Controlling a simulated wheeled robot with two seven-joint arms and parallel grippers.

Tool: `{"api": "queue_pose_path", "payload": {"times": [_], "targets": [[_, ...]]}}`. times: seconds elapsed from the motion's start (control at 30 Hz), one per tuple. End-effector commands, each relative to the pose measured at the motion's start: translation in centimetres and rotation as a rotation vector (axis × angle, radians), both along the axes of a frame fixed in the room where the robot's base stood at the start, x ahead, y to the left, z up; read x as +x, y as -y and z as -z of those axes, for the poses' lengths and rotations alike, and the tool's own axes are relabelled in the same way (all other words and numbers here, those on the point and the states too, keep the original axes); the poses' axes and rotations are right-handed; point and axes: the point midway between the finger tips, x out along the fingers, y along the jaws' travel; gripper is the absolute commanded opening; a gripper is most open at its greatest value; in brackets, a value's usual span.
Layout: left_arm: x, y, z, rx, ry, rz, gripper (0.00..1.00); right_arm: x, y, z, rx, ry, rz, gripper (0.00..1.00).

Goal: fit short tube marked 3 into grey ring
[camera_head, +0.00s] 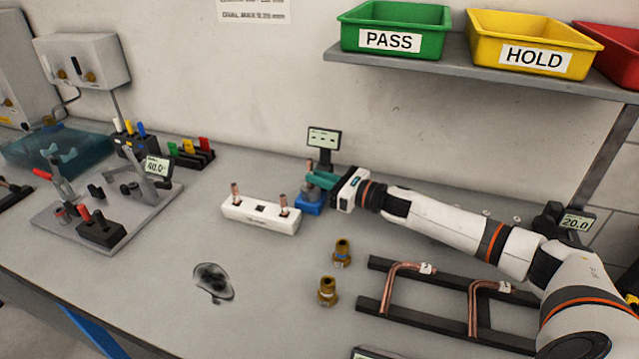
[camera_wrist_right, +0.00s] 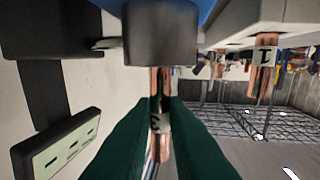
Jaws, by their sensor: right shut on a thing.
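The short copper tube marked 3 (camera_wrist_right: 160,120) is upright between the green fingers of my right gripper (camera_wrist_right: 158,125). In the head view its top (camera_head: 309,167) shows above my right gripper (camera_head: 320,182). The grey ring (camera_wrist_right: 160,38) sits on a blue base (camera_head: 310,203). In the wrist view, the tube's end meets the ring. I cannot tell how deep it sits, because the ring's wall hides the end. My left gripper is not in view.
A white block (camera_head: 258,222) with two upright short tubes stands just left of the blue base. A small display (camera_head: 323,139) stands behind. Brass fittings (camera_head: 327,291) and a black rack (camera_head: 385,310) with bent tubes lie in front. The table's middle left is mostly clear.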

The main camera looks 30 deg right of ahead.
Motion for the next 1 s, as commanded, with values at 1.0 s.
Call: {"api": "queue_pose_path", "payload": {"times": [1.0], "targets": [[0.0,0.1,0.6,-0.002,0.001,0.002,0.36,-1.9,1.2,1.9,-0.002,-0.003,0.001,0.35]]}}
